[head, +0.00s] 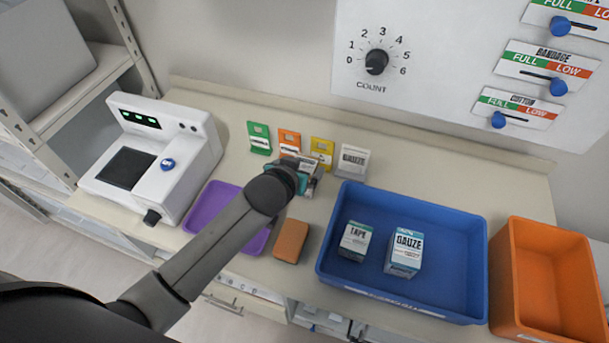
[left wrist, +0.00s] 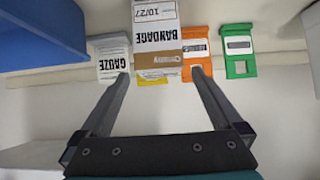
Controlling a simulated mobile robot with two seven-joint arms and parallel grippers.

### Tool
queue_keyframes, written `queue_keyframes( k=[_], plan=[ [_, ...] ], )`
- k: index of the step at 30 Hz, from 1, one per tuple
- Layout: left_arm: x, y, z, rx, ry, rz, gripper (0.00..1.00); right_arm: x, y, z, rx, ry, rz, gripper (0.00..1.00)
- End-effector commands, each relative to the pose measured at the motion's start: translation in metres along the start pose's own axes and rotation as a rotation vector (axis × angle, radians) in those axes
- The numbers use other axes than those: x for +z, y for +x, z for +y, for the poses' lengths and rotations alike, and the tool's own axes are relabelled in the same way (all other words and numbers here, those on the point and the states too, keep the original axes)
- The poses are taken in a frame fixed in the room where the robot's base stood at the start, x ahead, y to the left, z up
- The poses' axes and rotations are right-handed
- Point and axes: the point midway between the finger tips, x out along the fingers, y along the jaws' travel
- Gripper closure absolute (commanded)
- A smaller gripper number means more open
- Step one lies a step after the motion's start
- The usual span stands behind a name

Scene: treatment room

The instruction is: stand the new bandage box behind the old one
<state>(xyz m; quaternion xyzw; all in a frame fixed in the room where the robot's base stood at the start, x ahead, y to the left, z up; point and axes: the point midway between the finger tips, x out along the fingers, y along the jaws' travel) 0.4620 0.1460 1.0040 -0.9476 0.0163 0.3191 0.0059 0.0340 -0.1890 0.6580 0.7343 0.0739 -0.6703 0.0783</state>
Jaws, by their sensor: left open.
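A bandage box (left wrist: 155,40), white with the word BANDAGE, the mark 10/27 and a brown band, shows upside down in the left wrist view. In the head view the bandage box (head: 311,183) stands on the counter, partly hidden by my left gripper (head: 291,174). My left gripper also shows in the left wrist view (left wrist: 159,76), open, its fingertips apart on either side of the box's near end in the picture; I see no grip on it. I cannot tell whether a second bandage box is there. My right gripper is not in view.
Green (head: 259,138), orange (head: 290,142), yellow (head: 322,152) and grey gauze (head: 352,161) label stands line the counter's back. A blue bin (head: 440,299) holds tape and gauze boxes. A purple tray (head: 212,205), brown block (head: 291,241), white device (head: 190,158) and orange bin (head: 507,275) stand around.

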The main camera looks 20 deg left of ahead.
Motion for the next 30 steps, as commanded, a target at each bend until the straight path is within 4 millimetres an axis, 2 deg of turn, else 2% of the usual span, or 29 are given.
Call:
queue_keyframes(
  k=[3,9,19,30],
  plan=[
    [0.001,0.016,-0.001,-0.001,-0.001,0.0,0.0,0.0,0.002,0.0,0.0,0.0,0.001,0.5],
    [0.001,0.033,0.0,0.001,-0.001,0.0,0.0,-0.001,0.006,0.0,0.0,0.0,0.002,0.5],
    [0.001,0.037,0.0,0.001,-0.001,0.0,0.0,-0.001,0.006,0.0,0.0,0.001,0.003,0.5],
    [0.001,0.036,0.0,0.001,-0.001,0.0,0.41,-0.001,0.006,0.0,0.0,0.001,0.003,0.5]
  ],
)
